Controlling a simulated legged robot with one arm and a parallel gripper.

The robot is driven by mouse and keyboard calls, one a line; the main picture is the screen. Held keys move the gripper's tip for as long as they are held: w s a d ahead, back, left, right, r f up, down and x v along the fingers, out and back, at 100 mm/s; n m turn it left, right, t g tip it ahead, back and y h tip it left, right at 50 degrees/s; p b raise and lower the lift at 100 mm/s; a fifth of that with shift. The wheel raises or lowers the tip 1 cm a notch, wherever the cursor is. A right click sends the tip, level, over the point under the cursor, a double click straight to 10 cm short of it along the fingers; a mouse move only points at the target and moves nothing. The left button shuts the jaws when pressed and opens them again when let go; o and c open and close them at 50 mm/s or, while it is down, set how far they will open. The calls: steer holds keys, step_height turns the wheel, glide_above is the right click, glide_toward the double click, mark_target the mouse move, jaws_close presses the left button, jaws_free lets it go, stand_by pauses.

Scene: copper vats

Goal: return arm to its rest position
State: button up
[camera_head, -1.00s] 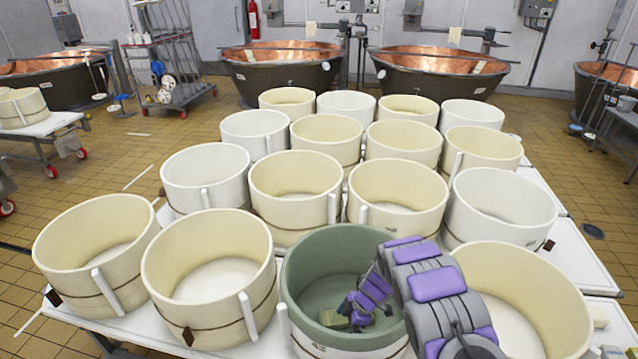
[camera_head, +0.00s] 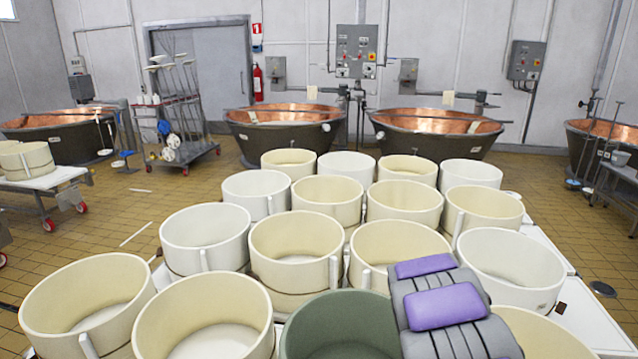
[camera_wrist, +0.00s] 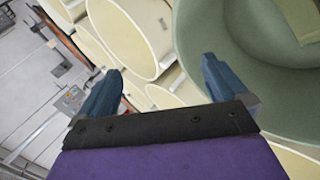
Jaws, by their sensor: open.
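My arm, grey with purple pads, rises at the lower right of the head view over the vats. My gripper does not show there. In the wrist view my gripper (camera_wrist: 160,92) has its two blue fingers wide apart with nothing between them. The green vat (camera_head: 340,325) is at the bottom middle of the head view, cut off by the frame edge. It also shows at the upper right of the wrist view (camera_wrist: 215,35), with part of a yellowish block (camera_wrist: 300,18) inside it. Cream vats lie beyond the fingers in the wrist view.
Several cream and white vats (camera_head: 295,245) stand close together on a white table (camera_head: 590,310). Copper vats (camera_head: 285,125) and a wheeled rack (camera_head: 180,110) stand behind. A side table (camera_head: 45,183) is at the left.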

steer(key=s+d+r+m+g+h, duration=0.2)
steer(key=s+d+r+m, duration=0.3)
steer(key=s, duration=0.5)
steer(key=s+d+r+m+g+h, duration=0.2)
steer(key=s+r+m, duration=0.1)
steer(key=s+r, duration=0.5)
steer(key=s+a+f+m+g+y, duration=0.1)
steer(key=s+a+g+y, duration=0.1)
steer(key=s+a, duration=0.4)
steer(key=s+a+f+m+g+y, duration=0.1)
steer(key=s+a, duration=0.5)
steer(key=s, duration=1.1)
steer(key=s+a+f+m+g+y, duration=0.1)
steer(key=s+a, duration=0.4)
steer(key=s, duration=0.6)
steer(key=f+g+y, duration=0.1)
steer(key=g+y, duration=0.1)
steer(key=shift+s+a+g+y, duration=0.25)
steer(key=shift+a+g+y, duration=0.05)
steer(key=shift+a+y, duration=0.1)
steer(key=shift+c, duration=0.4)
